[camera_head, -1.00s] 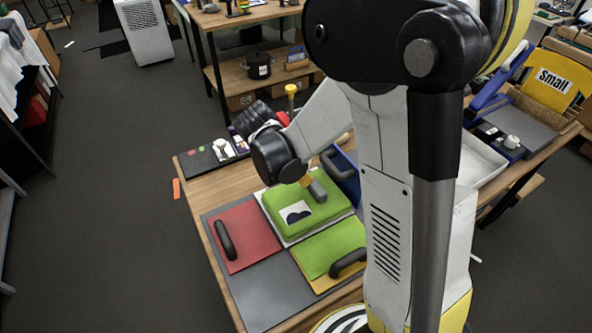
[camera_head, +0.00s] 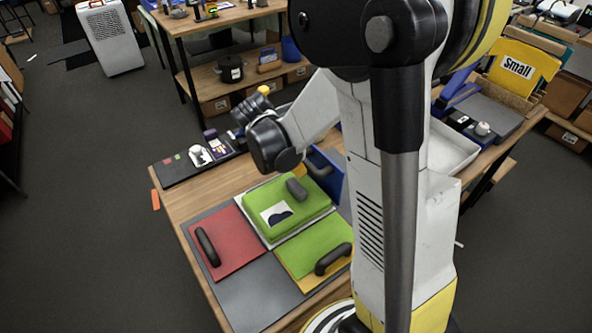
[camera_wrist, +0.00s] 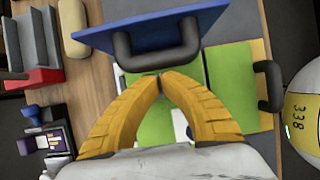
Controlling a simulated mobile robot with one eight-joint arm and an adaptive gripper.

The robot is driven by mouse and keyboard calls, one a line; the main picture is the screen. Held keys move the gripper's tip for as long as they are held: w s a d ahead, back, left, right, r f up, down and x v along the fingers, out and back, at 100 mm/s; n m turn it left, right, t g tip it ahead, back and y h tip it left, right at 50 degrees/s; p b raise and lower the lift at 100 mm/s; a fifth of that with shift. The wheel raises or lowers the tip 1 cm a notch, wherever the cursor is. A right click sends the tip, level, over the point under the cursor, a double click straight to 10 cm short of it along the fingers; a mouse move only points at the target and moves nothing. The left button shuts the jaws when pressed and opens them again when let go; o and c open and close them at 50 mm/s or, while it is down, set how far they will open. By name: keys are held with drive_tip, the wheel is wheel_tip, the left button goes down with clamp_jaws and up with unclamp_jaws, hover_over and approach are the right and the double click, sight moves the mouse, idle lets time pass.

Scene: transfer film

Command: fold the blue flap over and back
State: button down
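The blue flap (camera_head: 331,186) stands raised at the back of the board in the head view, partly hidden behind my arm. In the wrist view the blue flap (camera_wrist: 150,27) spans the top, with its black U-shaped handle (camera_wrist: 150,60) toward my fingers. My gripper (camera_wrist: 160,77) has its two orange fingers brought together at the tips, right at the handle's crossbar. They look empty; whether they touch the bar I cannot tell.
The board also bears a red flap (camera_head: 226,245) with a black handle, a thick green pad (camera_head: 295,207) with a grey handle, and a green-and-yellow flap (camera_head: 310,248). A black tray (camera_head: 180,168) with small items lies at the left. A white tray (camera_head: 447,160) stands at the right.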

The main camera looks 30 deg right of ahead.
drive_tip(key=shift+d+r+y, duration=0.2)
drive_tip(key=shift+d+y, duration=0.1)
drive_tip(key=shift+d+r+y+p, duration=0.45)
drive_tip(key=shift+d+y, duration=0.15)
drive_tip(key=shift+d, duration=0.2)
drive_tip(key=shift+w+d+f+y+b, duration=0.1)
drive_tip(key=shift+d+f+y+b, duration=0.75)
drive_tip(key=shift+d, duration=2.3)
drive_tip(key=shift+w+d+f+y+b, duration=0.15)
drive_tip(key=shift+d+f+y+b, duration=0.7)
drive_tip(key=shift+d, duration=2.3)
drive_tip(key=shift+w+d+f+y+b, duration=0.1)
drive_tip(key=shift+d+f+y+b, duration=0.2)
drive_tip(key=shift+d+f+b, duration=1.95)
drive_tip(key=shift+d+r+p, duration=0.65)
drive_tip(key=shift+d+p, duration=0.25)
drive_tip(key=shift+p, duration=0.25)
